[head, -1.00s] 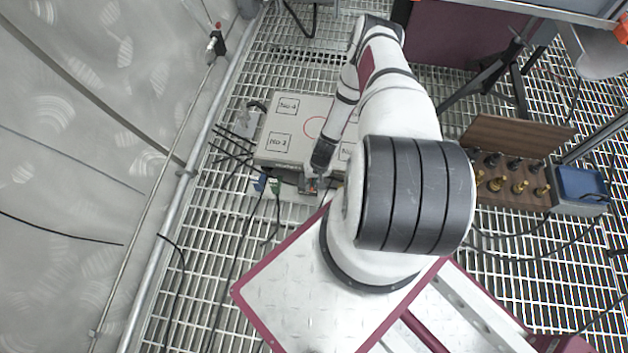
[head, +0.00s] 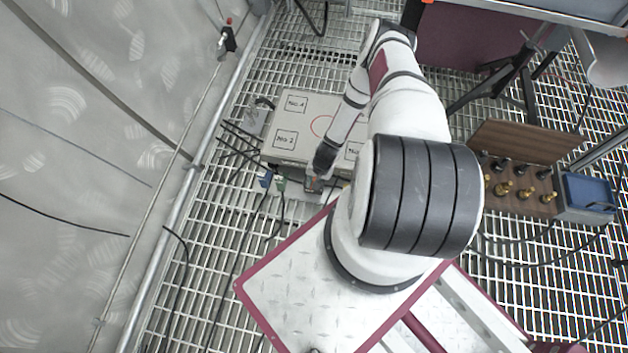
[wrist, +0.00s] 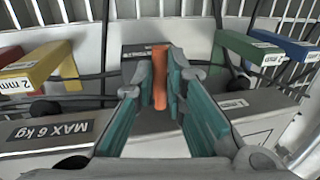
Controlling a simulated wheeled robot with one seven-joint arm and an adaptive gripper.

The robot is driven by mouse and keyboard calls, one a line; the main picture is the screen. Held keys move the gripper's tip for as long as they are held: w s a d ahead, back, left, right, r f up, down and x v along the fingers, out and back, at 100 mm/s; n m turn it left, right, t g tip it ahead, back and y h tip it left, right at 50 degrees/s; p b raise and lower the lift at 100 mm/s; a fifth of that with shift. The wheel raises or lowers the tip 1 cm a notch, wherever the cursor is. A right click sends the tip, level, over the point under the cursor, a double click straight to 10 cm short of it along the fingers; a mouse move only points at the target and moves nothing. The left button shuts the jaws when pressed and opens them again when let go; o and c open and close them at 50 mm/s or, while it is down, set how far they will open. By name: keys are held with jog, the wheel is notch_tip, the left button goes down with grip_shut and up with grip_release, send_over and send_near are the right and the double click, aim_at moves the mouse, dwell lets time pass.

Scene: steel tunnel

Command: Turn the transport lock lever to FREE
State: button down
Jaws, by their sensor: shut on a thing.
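The transport lock lever (wrist: 159,75) is orange and stands between my gripper's fingers in the wrist view. My gripper (wrist: 162,85) has teal inner pads and is shut on the lever, one finger on each side. In the head view my gripper (head: 314,182) is at the front edge of a light grey box (head: 318,104), which has labelled squares and a red circle on top. My arm hides part of the box. No FREE marking can be read.
In the wrist view, yellow (wrist: 28,72) and red blocks are at the left, and green (wrist: 249,48) and blue (wrist: 291,48) ones at the right. Dark cables cross the grating. A wooden case with brass pieces (head: 503,188) stands at the right.

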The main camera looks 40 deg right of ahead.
jog(key=c, duration=1.9)
grip_release()
jog(key=shift+r, duration=0.1)
jog(key=r, duration=0.4)
jog(key=s+d+r, duration=0.1)
jog(key=r, duration=0.2)
jog(key=s+r, duration=0.1)
jog(key=r, duration=0.3)
jog(key=shift+d+r, duration=0.2)
jog(key=shift+r, duration=0.1)
